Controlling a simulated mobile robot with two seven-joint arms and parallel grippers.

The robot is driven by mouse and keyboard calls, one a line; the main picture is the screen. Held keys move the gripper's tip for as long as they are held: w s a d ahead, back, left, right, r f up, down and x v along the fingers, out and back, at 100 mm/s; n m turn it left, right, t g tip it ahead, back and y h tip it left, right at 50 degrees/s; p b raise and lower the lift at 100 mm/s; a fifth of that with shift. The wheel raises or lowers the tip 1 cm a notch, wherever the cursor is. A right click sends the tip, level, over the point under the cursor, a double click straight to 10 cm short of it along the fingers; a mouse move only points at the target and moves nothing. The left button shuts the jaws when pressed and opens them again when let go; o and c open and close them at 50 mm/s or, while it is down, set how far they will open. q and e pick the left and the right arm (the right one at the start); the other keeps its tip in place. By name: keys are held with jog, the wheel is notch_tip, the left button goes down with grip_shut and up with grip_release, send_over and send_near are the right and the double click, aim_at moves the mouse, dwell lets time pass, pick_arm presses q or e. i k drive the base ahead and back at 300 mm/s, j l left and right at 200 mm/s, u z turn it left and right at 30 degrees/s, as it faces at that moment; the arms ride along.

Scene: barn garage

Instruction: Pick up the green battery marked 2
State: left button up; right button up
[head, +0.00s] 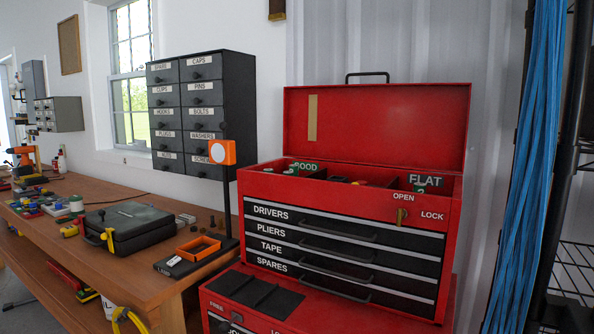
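The red toolbox (455,222) stands with its lid up. At the right of the tray, below a sign reading FLAT (425,180), a small green piece (419,189) seems to bear a 2. The tray's front wall hides most of it, and I cannot tell for sure that it is a battery. Neither of my grippers is in view.
The wooden workbench (150,262) at the left carries a dark case (128,238), an orange tray (198,248) and small tools. A dark drawer cabinet (235,100) rises behind. Blue cables (525,160) hang at the right. The toolbox drawers look shut.

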aim_at(295, 168)
jog(key=j+z, duration=0.1)
jog(key=z, duration=0.85)
jog(key=j+z, duration=0.65)
jog(key=z, duration=0.15)
jog(key=j+z, duration=0.2)
jog(key=j, duration=0.15)
jog(key=k+j+z, duration=0.2)
jog(key=j, duration=0.15)
jog(key=j+z, duration=0.1)
jog(key=j, duration=0.3)
jog(key=k+j+z, duration=0.1)
jog(key=j, duration=0.25)
